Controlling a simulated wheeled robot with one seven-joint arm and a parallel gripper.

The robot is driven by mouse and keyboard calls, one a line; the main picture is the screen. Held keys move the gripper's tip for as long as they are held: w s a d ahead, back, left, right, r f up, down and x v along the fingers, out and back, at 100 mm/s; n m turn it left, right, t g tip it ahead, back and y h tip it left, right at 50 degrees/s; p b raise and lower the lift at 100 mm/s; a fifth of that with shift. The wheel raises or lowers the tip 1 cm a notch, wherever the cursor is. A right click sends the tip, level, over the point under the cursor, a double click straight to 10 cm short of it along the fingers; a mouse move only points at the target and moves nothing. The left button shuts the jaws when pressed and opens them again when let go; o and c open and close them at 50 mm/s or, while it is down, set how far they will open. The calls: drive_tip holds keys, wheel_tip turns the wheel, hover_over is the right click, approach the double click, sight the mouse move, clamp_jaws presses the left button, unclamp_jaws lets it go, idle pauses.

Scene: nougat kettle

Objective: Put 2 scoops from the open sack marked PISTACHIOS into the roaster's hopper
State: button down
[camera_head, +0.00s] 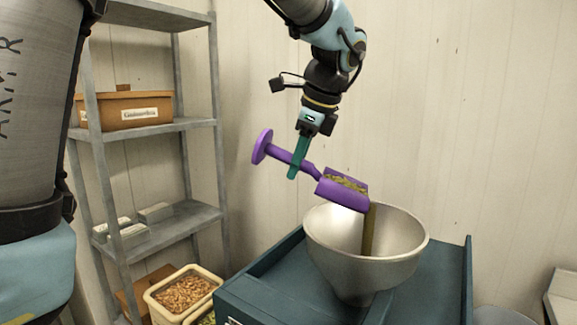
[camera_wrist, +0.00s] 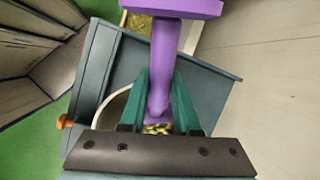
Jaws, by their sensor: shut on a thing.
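My gripper (camera_head: 294,170) has its green fingers shut on the handle of a purple scoop (camera_head: 341,195). The scoop is tilted down to the right above the hopper (camera_head: 400,266), a metal bowl on the dark teal roaster (camera_head: 262,292). Greenish nuts lie in the scoop, and a greenish-brown stream falls from its lip into the hopper. In the wrist view, the scoop handle (camera_wrist: 163,55) runs between the fingers, with some nuts showing beyond it. The hopper's inside is mostly hidden. A container of greenish contents (camera_head: 208,319) is cut off at the bottom edge; I see no PISTACHIOS marking.
An open container of brown nuts (camera_head: 184,293) stands left of the roaster. A grey shelf (camera_head: 168,228) behind holds a labelled brown bin (camera_head: 128,109) and small pale boxes. A pale wall stands behind the roaster. A light surface (camera_head: 564,297) shows at lower right.

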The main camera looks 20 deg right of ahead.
drive_tip(key=s+d+r+m+t+y, duration=0.1)
drive_tip(key=s+d+r+t+y, duration=0.4)
drive_tip(key=d+r+t+y, duration=0.1)
drive_tip(key=shift+s+d+r+y, duration=0.3)
drive_tip(key=shift+s+d+r, duration=0.05)
drive_tip(key=shift+d+r, duration=0.4)
drive_tip(key=shift+a, duration=0.1)
